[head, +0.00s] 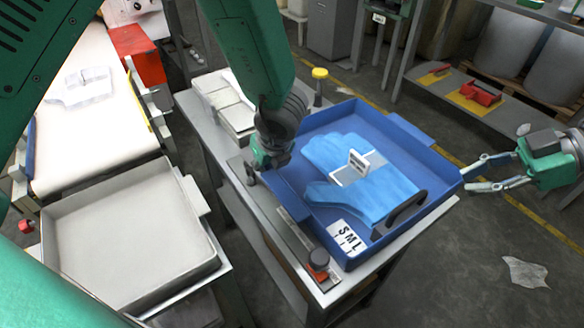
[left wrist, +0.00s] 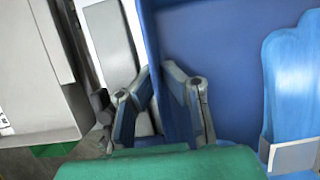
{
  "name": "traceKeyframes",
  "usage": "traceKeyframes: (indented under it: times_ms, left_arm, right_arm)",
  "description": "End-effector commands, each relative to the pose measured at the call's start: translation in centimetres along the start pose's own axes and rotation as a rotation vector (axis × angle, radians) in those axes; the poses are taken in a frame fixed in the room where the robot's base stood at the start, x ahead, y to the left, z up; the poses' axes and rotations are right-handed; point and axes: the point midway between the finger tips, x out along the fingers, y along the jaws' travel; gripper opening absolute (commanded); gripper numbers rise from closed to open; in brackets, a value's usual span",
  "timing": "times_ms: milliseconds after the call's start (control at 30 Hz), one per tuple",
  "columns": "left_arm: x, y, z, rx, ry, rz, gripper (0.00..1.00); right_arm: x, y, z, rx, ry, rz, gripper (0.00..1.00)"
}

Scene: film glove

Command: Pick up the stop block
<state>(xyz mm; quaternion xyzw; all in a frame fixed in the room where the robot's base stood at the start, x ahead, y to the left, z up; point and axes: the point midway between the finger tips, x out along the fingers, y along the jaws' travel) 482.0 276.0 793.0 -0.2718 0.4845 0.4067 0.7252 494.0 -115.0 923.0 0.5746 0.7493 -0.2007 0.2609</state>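A small block with a black round top and a red base (head: 319,263) sits at the near end of the rail on the table's front left edge. It looks like the stop block, though no label confirms this. My left gripper (head: 257,172) points down beside the blue tray's left wall, well behind that block. In the left wrist view its fingers (left wrist: 158,72) are apart, near the tray wall; I cannot tell whether they touch it. The block is not seen there. My right gripper (head: 466,180) is open and empty, at the tray's right corner.
The blue tray (head: 347,113) holds a blue glove (head: 335,150) with a white clip-like piece (head: 358,163) and an S M L card (head: 346,238). A yellow-capped post (head: 320,74) stands behind. A grey tray (head: 130,225) is at left, past a gap.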

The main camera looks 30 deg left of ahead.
Motion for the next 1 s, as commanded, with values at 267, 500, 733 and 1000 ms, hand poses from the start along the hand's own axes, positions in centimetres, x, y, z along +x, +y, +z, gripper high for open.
traceKeyframes:
  times_ms: [267,500,733,1000]
  left_arm:
    - [0.0,-0.1,0.0,-0.001,0.001,-0.002,0.0]
    - [-0.1,-0.1,0.0,-0.001,0.001,-0.002,0.0]
    - [-0.1,-0.1,0.0,-0.001,0.001,-0.002,0.0]
    - [0.0,-0.1,0.0,-0.001,0.001,-0.002,0.0]
  right_arm:
    - [0.1,0.3,-0.2,-0.022,0.004,0.023,0.17]
    - [0.7,2.7,-2.3,-0.247,-0.009,0.238,0.17]
    - [0.8,4.2,-3.9,-0.502,-0.174,0.447,0.17]
    - [0.9,1.4,-4.2,-0.726,-0.45,0.422,0.17]
